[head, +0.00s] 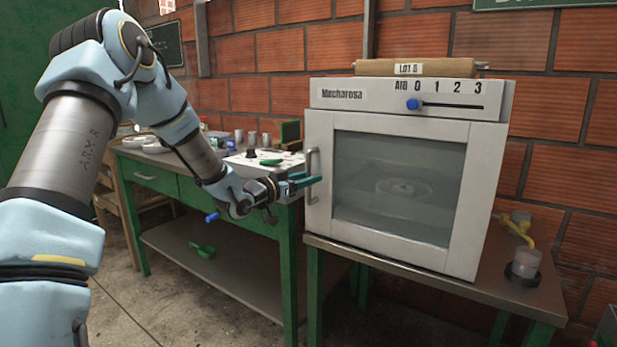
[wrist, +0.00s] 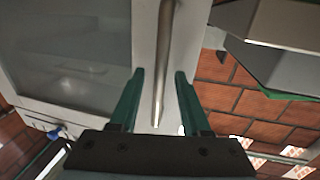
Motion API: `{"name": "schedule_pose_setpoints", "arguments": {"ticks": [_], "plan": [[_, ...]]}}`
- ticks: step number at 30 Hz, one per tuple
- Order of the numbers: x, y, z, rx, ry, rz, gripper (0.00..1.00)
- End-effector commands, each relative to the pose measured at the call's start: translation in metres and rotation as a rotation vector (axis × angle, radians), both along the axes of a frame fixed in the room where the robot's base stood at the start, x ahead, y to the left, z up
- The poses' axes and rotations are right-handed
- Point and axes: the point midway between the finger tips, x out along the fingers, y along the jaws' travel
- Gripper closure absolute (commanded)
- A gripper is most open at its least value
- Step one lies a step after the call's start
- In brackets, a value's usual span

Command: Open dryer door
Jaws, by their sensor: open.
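The white dryer (head: 318,128) stands on a metal-topped table, and its glass-windowed door (head: 400,190) looks closed. A vertical metal handle (head: 312,176) is on the door's left edge. My gripper (head: 308,181) is at the handle, its teal fingers pointing toward it. In the wrist view, the open fingers (wrist: 159,74) appear on either side of the handle (wrist: 165,50), with gaps on both sides. I cannot tell how deep the handle sits between them. The door (wrist: 70,50) fills the upper left there.
A green workbench (head: 160,178) with a white box (head: 265,160) and cups stands left of the dryer, close under my arm. A blue slider knob (head: 413,104) is on the dryer's top panel. A rolled bundle (head: 420,68) lies on top. Jars (head: 524,265) stand at right.

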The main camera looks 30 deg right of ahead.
Motion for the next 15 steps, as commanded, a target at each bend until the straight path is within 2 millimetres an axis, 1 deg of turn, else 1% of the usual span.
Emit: {"name": "schedule_pose_setpoints", "arguments": {"ticks": [3, 11, 15], "plan": [[0.0013, -0.0050, 0.0003, -0.001, 0.000, 0.000, 0.53], [0.0015, -0.0053, 0.0000, 0.000, 0.000, 0.000, 0.54], [0.0015, -0.0051, 0.0000, 0.000, 0.000, 0.000, 0.70]]}}
